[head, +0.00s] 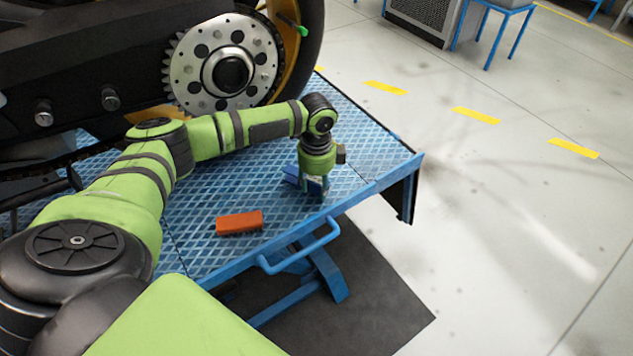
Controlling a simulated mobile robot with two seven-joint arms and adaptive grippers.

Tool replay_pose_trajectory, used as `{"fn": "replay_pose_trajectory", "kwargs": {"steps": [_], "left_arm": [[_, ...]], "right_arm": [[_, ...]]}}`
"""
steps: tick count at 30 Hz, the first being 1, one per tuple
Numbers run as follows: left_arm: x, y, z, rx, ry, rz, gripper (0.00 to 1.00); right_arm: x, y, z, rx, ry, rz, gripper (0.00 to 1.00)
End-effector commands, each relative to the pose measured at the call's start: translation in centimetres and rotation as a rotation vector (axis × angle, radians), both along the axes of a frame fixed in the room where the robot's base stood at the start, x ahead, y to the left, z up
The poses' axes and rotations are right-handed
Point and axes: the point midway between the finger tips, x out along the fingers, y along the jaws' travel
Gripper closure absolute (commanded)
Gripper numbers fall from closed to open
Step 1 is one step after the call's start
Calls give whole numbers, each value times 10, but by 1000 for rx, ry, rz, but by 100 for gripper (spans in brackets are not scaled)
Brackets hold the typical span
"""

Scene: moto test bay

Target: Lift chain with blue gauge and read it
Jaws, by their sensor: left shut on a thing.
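My left gripper (316,187) points down at the blue lift table near its right front edge. It is shut on a blue block-like thing, likely the blue gauge (291,174), which shows beside and between the fingers. Whether it still touches the table is hard to tell. The motorcycle's rear sprocket (205,72) shows behind my left arm. Part of the dark chain (60,160) runs low at the left, partly hidden by my arm. My right gripper is not in view.
An orange block (239,222) lies on the blue ribbed lift table (200,250) near its front edge. A blue handle (300,250) sticks out from that edge. The tyre (308,40) stands at the back. Open grey floor lies to the right.

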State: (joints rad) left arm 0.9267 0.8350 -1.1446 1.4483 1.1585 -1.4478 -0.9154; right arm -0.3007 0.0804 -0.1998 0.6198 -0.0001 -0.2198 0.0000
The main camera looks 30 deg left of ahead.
Motion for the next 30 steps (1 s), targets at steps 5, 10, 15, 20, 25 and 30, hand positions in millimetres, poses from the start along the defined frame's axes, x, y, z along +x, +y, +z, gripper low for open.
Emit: {"fn": "replay_pose_trajectory", "kwargs": {"steps": [5,10,15,20,25,30], "left_arm": [[0,0,-3,-1,-1,0,100],[0,0,-5,-1,-1,0,100],[0,0,-8,-1,-1,1,100],[0,0,-9,0,-1,1,28],[0,0,-9,0,-1,0,28],[0,0,-9,0,0,0,28]], "right_arm": [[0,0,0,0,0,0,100],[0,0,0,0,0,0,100],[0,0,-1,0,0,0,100],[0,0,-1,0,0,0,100],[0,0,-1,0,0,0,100],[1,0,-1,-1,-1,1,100]]}}
